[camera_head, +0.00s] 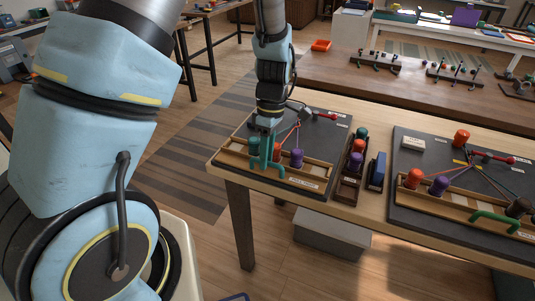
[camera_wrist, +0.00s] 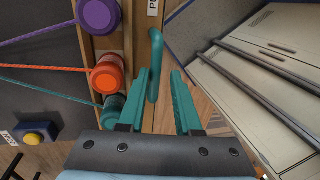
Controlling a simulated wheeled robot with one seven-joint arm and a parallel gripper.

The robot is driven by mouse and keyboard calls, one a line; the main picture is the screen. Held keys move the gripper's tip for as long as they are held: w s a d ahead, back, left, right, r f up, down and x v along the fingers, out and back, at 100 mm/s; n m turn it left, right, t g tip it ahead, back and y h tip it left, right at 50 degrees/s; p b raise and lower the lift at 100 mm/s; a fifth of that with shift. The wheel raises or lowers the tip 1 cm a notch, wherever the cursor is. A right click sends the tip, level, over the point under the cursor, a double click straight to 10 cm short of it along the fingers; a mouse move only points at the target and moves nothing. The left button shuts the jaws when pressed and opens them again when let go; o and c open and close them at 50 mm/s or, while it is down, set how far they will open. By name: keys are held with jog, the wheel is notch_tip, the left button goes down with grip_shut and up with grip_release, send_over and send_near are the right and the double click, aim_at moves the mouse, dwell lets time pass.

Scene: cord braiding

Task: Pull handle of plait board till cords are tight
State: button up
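The plait board (camera_head: 318,135) lies at the left end of the wooden table. A purple spool (camera_wrist: 98,15), an orange spool (camera_wrist: 108,73) and a teal spool (camera_wrist: 114,106) stand in a row on its wooden rail. Purple, orange and teal cords run from them across the dark board and look straight. A teal arched handle (camera_wrist: 155,65) stands at the rail's outer side. My gripper (camera_wrist: 163,78) has teal fingers, open and apart, with the handle at the fingertips, closer to the left finger. In the head view my gripper (camera_head: 265,160) hides part of the rail.
A rack of spools (camera_head: 349,170) and a blue block (camera_head: 376,171) stand right of the board. A second board (camera_head: 440,215) with spools, cords and a green handle (camera_head: 495,219) lies further right. Floor is open in front of the table's left end.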

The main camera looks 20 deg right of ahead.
jog(key=shift+o, duration=1.2)
jog(key=b+v, duration=0.2)
jog(key=v, duration=0.8)
jog(key=shift+r, duration=0.35)
jog(key=a+r+m+t+h, duration=0.1)
jog(key=a+m+t, duration=0.2)
jog(key=a+m, duration=0.7)
jog(key=a, duration=1.6)
jog(key=shift+m+h, duration=0.3)
jog(key=shift+h, duration=0.1)
